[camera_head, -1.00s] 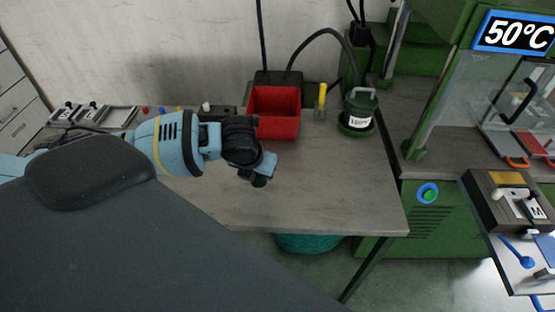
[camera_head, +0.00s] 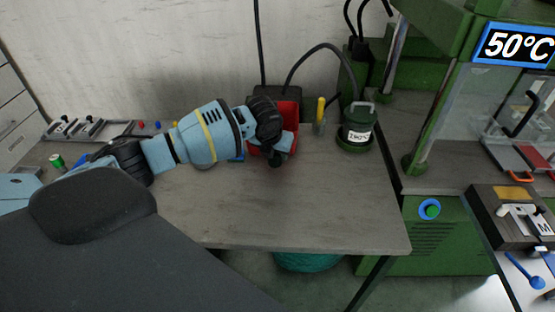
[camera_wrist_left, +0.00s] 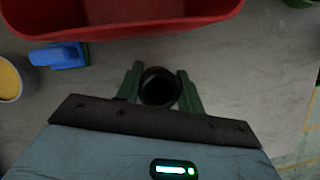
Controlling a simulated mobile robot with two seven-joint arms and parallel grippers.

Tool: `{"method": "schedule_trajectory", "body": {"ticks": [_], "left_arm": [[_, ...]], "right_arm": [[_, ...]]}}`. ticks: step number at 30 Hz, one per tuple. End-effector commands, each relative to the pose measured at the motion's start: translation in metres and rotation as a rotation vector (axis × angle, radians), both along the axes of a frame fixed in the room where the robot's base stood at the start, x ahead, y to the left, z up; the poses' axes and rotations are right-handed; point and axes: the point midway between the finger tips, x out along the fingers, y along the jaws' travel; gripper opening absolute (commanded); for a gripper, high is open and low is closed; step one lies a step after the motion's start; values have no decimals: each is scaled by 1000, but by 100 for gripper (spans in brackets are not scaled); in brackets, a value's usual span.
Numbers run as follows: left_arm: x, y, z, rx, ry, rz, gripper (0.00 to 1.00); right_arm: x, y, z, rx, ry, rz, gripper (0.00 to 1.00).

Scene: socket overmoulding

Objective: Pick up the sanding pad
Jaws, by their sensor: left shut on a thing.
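My left gripper (camera_head: 275,158) is over the table just in front of the red bin. In the left wrist view its two green fingers (camera_wrist_left: 160,82) are shut on a dark, round, hollow piece (camera_wrist_left: 158,89). I cannot tell whether it touches the table. A blue block with a green part (camera_wrist_left: 58,56) lies beside the bin, left of the fingers and apart from them; it may be the sanding pad, but I cannot tell for sure. In the head view a bit of blue (camera_head: 236,157) shows behind my arm. My right gripper is not in view.
The red bin (camera_head: 289,109) stands by the wall, partly hidden by my wrist. A yellow-handled tool (camera_head: 320,112) and a green pot (camera_head: 358,128) stand to its right. A cup with yellow contents (camera_wrist_left: 9,80) is at the left. The table's front (camera_head: 300,215) is clear.

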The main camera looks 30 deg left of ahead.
Motion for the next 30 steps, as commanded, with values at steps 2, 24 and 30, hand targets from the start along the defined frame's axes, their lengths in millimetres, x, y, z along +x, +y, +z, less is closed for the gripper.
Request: {"method": "schedule_trajectory", "body": {"ticks": [2, 24, 30], "left_arm": [[2, 0, 1, -1, -1, 1, 15], [9, 3, -35, 0, -1, 0, 15], [9, 3, -38, 0, -1, 0, 43]], "right_arm": [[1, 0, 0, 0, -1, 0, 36], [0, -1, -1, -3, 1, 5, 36], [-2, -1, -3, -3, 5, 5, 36]]}}
